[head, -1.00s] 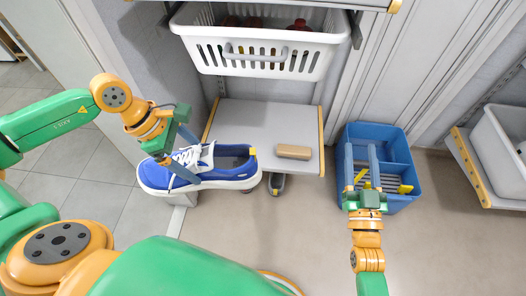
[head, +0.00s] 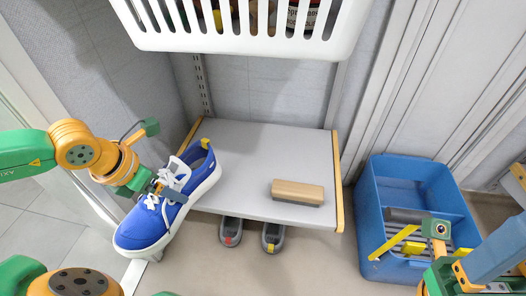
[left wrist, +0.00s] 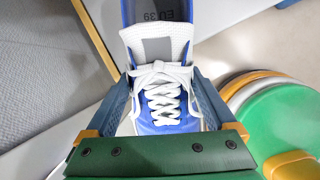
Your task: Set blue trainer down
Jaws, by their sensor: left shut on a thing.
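The blue trainer (head: 170,205) with white laces and sole is in my left gripper (head: 165,188), whose fingers close on its sides at the laces. Its toe points to the lower left and its heel overlaps the left edge of the grey shelf (head: 250,150). I cannot tell whether the sole touches the shelf. The left wrist view shows the laces and tongue of the trainer (left wrist: 160,95) between the fingers. My right gripper (head: 452,235) is at the lower right in front of the blue crate, its fingers apart.
A wooden brush (head: 298,191) lies on the shelf's front right; the shelf's middle is clear. Two grey shoes (head: 231,231) (head: 272,237) stick out beneath it. A white basket (head: 250,38) hangs above. A blue crate (head: 385,185) stands on the floor at right.

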